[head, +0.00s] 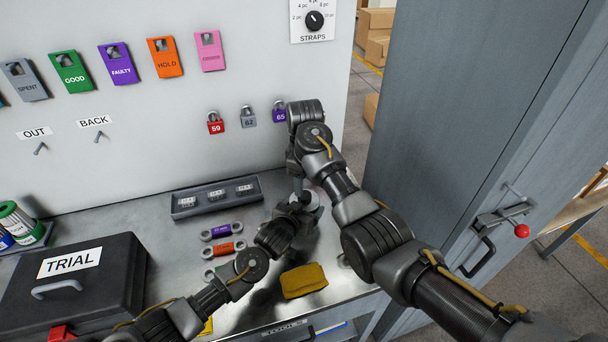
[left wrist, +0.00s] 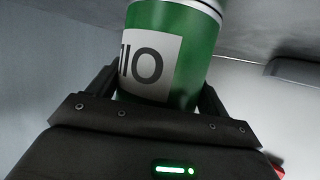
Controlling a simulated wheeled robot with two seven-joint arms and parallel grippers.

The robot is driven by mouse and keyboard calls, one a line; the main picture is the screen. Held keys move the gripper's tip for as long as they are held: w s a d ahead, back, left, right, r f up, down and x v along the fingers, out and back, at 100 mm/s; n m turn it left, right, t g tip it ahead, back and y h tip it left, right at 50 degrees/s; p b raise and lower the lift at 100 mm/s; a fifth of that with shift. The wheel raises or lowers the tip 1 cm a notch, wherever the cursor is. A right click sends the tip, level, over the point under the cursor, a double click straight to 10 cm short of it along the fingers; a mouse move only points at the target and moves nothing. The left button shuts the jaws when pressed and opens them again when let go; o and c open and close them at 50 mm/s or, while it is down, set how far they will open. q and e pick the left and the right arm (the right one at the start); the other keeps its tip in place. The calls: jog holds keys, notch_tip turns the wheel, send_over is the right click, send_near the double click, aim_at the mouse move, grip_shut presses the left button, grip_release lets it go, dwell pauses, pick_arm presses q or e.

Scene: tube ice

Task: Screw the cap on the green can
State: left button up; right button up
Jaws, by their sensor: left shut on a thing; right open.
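In the left wrist view a green can (left wrist: 199,62) with a white label stands between the fingers of my left gripper (left wrist: 157,88), which is shut on it. In the head view my left gripper (head: 290,212) is over the metal bench, and the held can is mostly hidden by the arms. My right gripper (head: 298,186) hangs down close above the left one; it is open, its fingertips mostly hidden. I cannot make out the cap.
A black TRIAL case (head: 105,292) stands at the left, with another green can (head: 14,222) behind it. A dark tray (head: 215,208), coloured tags (head: 221,248) and a yellow cloth (head: 304,280) lie on the bench (head: 250,312). A grey cabinet (head: 465,110) stands right.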

aim_at(305, 195)
jog(key=n, duration=0.2)
jog(key=r+n, duration=0.1)
jog(key=n, duration=0.2)
jog(key=shift+r+n, duration=0.15)
jog(key=shift+n, duration=0.15)
jog(key=n, duration=0.2)
jog(key=r+n, duration=0.1)
jog(key=n, duration=0.4)
jog(key=shift+d+r, duration=0.1)
jog(key=shift+r, duration=0.1)
jog(key=shift+f, duration=4.05)
